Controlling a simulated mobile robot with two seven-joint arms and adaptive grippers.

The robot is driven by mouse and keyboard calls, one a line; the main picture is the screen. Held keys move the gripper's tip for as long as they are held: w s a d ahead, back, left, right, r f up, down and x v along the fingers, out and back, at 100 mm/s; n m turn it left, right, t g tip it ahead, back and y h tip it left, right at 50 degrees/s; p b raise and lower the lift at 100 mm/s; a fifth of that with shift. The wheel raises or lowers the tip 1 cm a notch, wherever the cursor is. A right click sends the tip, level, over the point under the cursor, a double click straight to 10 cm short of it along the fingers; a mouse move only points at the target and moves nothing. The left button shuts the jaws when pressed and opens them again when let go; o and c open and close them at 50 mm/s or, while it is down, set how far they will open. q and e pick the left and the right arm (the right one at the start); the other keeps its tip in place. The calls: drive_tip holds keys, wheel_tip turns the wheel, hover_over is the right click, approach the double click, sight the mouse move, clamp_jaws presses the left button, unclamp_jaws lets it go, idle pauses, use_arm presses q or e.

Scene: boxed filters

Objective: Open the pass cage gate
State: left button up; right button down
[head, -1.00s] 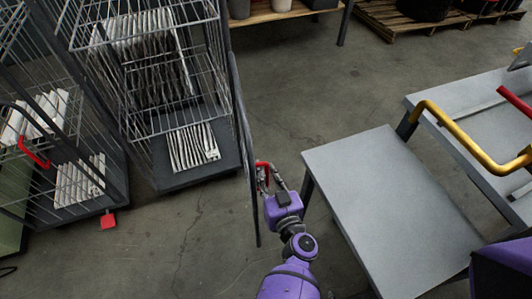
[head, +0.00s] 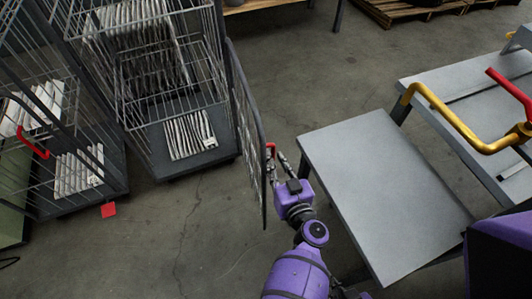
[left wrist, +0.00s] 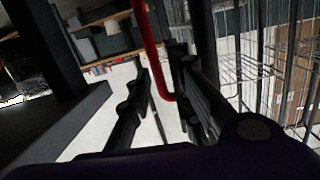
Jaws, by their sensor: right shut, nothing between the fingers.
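The cage (head: 185,160) at the upper left holds white pleated filters (head: 190,140) on its dark base. Its gate (head: 248,125) stands swung out from the cage, seen almost edge-on, with its bars showing. The gate's red handle (head: 271,149) is on its right side. My left gripper (head: 278,158) is at this handle. In the left wrist view the red handle (left wrist: 148,45) runs between the fingers of my left gripper (left wrist: 160,95), closer to the right finger. The fingers are apart. My right gripper is out of view.
A grey table (head: 385,190) stands close to the right of my left arm. A grey bench (head: 485,110) with a yellow and red bent bar (head: 450,115) is beyond it. Another cage with a red handle (head: 33,143) is at the far left.

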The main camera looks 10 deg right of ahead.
use_arm(q)
drive_tip(key=s+d, duration=0.3)
drive_tip(key=d, duration=0.2)
drive_tip(key=shift+s+d+r, duration=0.15)
drive_tip(key=shift+s+d, duration=0.05)
drive_tip(key=shift+s, duration=0.1)
use_arm(e)
drive_tip(key=shift+w+a+r, duration=0.1)
drive_tip(key=shift+w+r, duration=0.15)
drive_tip(key=shift+w, duration=0.2)
drive_tip(key=shift+r, duration=0.1)
